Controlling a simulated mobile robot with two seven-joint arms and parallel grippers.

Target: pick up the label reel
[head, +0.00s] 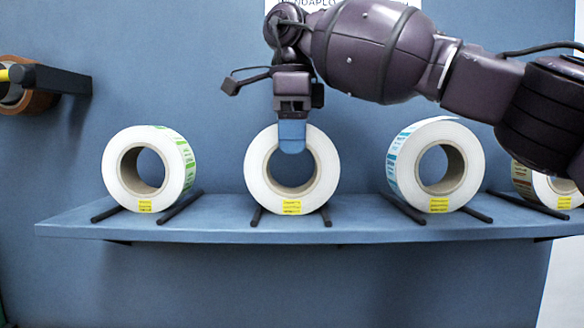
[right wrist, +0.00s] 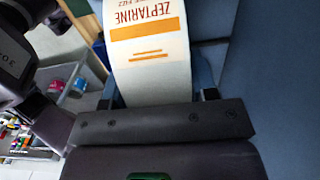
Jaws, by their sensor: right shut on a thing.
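Several white label reels with brown cores stand upright in a row on the blue shelf. My right gripper (head: 292,138) comes down from above onto the top rim of the second reel from the left, the label reel (head: 258,168). It is shut across the rim, with one blue finger in front of the face; the other finger is hidden behind. In the right wrist view this reel (right wrist: 148,50) shows orange ZEPTARINE labels between the fingers. Its bottom appears to rest on two dark rails. My left gripper is not in view.
The blue shelf (head: 225,231) carries a left reel (head: 118,180), a reel with blue labels (head: 410,182) to the right and a partly cut-off reel (head: 543,188) at the far right. A dark spindle (head: 55,79) juts from the blue wall panel at upper left.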

